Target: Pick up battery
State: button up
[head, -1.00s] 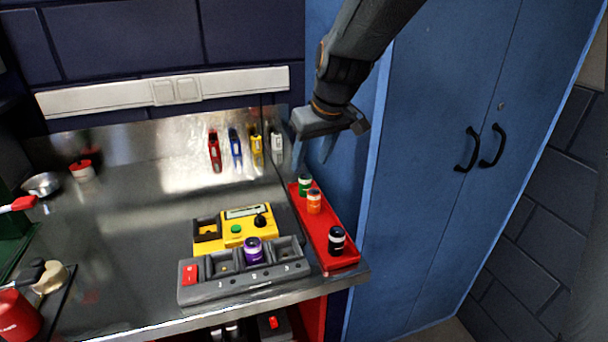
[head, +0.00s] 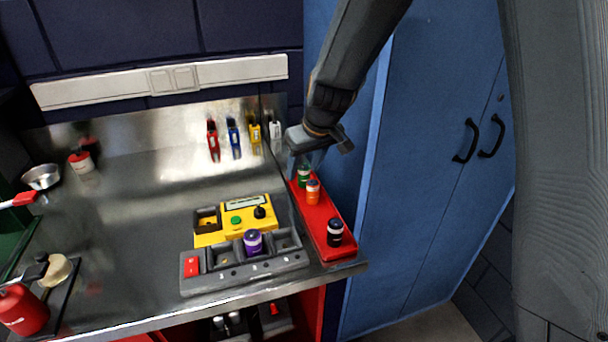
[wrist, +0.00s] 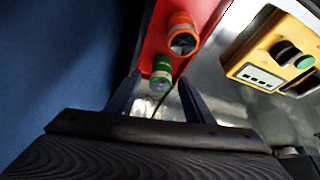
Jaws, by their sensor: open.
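Several batteries stand in view. A green battery (head: 304,177), an orange battery (head: 313,191) and a black battery (head: 335,232) stand upright in the red tray (head: 318,247). A purple battery (head: 252,242) sits in the middle slot of the grey charger (head: 230,280). My gripper (head: 303,163) is open, pointing down at the back end of the tray, at the green battery. In the wrist view the green battery (wrist: 161,72) shows between and beyond the two fingertips, with no visible grip on it. The orange battery (wrist: 183,36) is just beyond it.
A yellow tester (head: 236,221) stands behind the charger. Small coloured tools (head: 234,140) hang on the metal back wall. A blue cabinet (head: 430,130) rises close to the tray's right. The bench's left-middle surface is clear.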

grip_shut()
